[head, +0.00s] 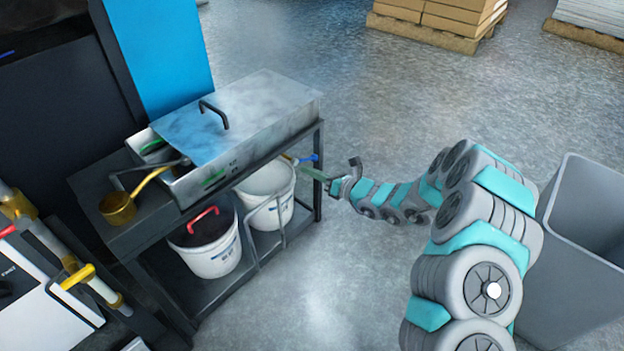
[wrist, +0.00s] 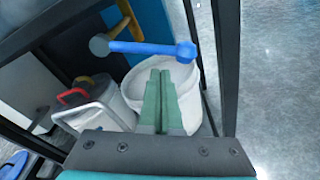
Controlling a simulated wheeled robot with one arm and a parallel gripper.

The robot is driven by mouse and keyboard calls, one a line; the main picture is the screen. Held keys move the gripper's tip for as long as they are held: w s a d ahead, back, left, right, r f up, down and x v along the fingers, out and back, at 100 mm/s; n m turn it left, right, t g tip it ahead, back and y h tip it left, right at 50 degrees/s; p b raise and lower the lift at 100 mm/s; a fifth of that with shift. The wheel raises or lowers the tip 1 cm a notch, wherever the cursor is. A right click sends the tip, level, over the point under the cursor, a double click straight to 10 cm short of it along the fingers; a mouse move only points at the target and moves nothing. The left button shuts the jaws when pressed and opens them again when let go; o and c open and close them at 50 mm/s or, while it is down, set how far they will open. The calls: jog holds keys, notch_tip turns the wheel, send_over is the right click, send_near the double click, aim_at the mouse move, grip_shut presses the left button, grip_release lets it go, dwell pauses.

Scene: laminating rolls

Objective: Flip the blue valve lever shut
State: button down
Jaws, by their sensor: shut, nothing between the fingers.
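The blue valve lever (wrist: 150,48) shows in the wrist view on a brass-coloured valve (wrist: 100,45), lying roughly level with its round end to the right. In the head view the lever (head: 307,158) is small, at the right end of the metal tank (head: 250,115). My gripper (wrist: 160,75) is shut and empty, its green fingers just below the lever in the wrist picture. In the head view my gripper (head: 306,170) is close to the lever, beside the cart's right leg. I cannot tell whether the fingertips touch the lever.
A white bucket (head: 267,180) stands on the lower shelf under the valve. Another bucket (head: 213,256) with a red handle stands beside it. The dark cart frame (wrist: 226,60) rises close right of my fingers. A grey bin (head: 585,250) stands right of my arm. Open floor lies behind.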

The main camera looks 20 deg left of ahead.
aim_at(311, 159)
jog(key=shift+w+d+r, duration=0.15)
jog(key=shift+r, duration=0.25)
jog(key=shift+w+d+r, duration=0.1)
jog(key=shift+r, duration=0.25)
jog(key=r+n+b, duration=0.1)
jog(key=b, duration=0.1)
jog(key=w+n+b, duration=0.1)
jog(key=n+b, duration=0.1)
jog(key=shift+d+r+n+t, duration=0.2)
jog(key=shift+r+n+t, duration=0.1)
jog(key=shift+r+t, duration=0.1)
jog(key=shift+w+d+r+n+h+b, duration=0.15)
jog(key=shift+r+n+h+b, duration=0.15)
jog(key=shift+r+n+b, duration=0.25)
jog(key=shift+f, duration=0.1)
